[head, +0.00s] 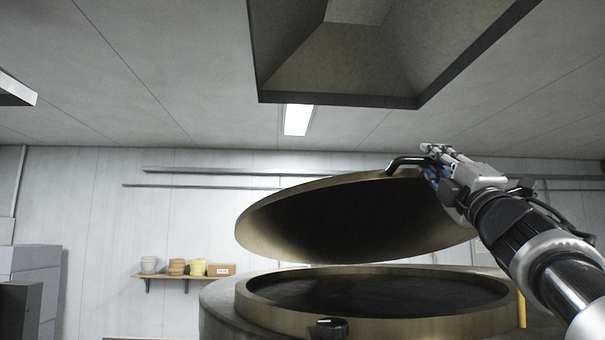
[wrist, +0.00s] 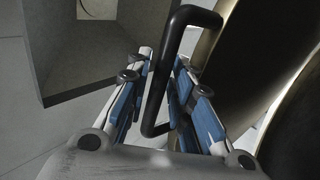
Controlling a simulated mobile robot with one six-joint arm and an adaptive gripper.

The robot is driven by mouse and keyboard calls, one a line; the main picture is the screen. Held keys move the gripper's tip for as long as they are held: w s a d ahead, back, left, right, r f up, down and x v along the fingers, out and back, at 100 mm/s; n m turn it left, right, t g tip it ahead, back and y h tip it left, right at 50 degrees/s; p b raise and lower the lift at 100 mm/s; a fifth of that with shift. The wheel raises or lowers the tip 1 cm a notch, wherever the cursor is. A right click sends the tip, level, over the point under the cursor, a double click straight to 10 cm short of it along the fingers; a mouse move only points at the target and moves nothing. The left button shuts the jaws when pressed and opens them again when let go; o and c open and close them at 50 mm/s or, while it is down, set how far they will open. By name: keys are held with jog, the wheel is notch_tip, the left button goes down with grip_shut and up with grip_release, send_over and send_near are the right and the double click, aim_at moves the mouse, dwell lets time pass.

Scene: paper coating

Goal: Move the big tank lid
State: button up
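The big round tank lid (head: 270,213) is brass-coloured at the rim with a dark underside. It hangs tilted above the open tank (head: 380,327), its right side higher, with a gap between lid and tank rim. A black bar handle (head: 405,160) stands at its upper right edge. My gripper (head: 435,155) is at this handle. The lid's edge (wrist: 212,30) shows to the right there. The far support of the lid is hidden.
A grey hood (head: 345,60) hangs from the ceiling above the lid. A wall shelf (head: 170,277) with pots and a small box is at the left. Grey stacked blocks (head: 38,262) stand at the far left. A black knob (head: 328,327) is at the tank's front.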

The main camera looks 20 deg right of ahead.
grip_shut()
dwell(0.3)
jog(key=shift+s+f+b, duration=0.1)
jog(key=shift+f+b, duration=0.7)
jog(key=shift+b, duration=0.1)
notch_tip(320, 180, down, 8)
jog(key=s+t+b, duration=0.1)
jog(key=s+b, duration=0.1)
jog(key=b, duration=0.8)
jog(key=shift+a+r+b, duration=0.2)
jog(key=shift+a+b, duration=0.05)
jog(key=shift+b, duration=0.05)
jog(key=shift+s+r, duration=0.1)
grip_release()
